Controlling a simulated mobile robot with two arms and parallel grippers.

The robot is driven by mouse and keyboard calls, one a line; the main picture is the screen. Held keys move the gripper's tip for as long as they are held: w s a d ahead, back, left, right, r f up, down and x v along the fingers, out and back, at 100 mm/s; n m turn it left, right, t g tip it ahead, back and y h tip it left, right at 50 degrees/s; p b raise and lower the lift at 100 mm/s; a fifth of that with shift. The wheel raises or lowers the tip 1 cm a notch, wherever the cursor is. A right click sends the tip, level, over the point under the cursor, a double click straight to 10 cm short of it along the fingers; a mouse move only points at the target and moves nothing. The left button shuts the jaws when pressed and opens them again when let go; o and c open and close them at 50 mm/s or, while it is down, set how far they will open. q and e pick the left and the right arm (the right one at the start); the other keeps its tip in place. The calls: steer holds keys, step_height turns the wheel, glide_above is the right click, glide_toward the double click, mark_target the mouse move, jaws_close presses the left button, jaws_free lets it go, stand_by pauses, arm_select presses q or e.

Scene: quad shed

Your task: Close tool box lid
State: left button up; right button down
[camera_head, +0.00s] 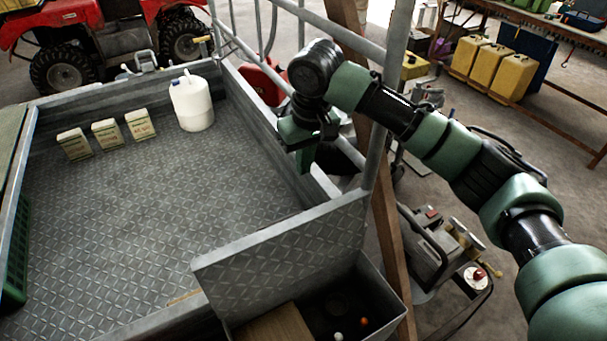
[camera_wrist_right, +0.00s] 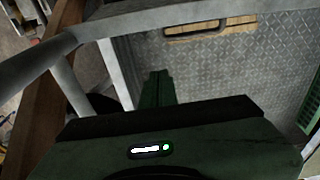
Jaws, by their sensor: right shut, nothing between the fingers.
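The tool box (camera_head: 385,288) is at the bottom of the head view. Its diamond-plate lid (camera_head: 285,255) stands open, tilted up on the side towards the trailer bed. Inside the box are a brown wooden piece (camera_head: 275,326) and small white and orange round things. My right gripper (camera_head: 303,165) points down above the trailer's side wall, beyond the lid and apart from it. Its fingers are shut and empty, and they also show in the wrist view (camera_wrist_right: 158,88). My left gripper is not in view.
The metal trailer bed (camera_head: 150,220) holds a white jug (camera_head: 191,103) and three small cartons (camera_head: 107,133). A grey rail post (camera_head: 388,95) and a wooden post (camera_head: 392,255) stand close to my right arm. A green crate (camera_head: 15,250) is at left.

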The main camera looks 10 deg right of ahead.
arm_select(q)
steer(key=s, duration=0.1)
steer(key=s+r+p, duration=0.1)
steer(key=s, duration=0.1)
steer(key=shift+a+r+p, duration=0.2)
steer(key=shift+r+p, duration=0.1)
steer(key=shift+p, duration=0.05)
arm_select(e)
steer(key=s+f, duration=0.3)
steer(key=f, duration=0.5)
steer(key=shift+d, duration=0.45)
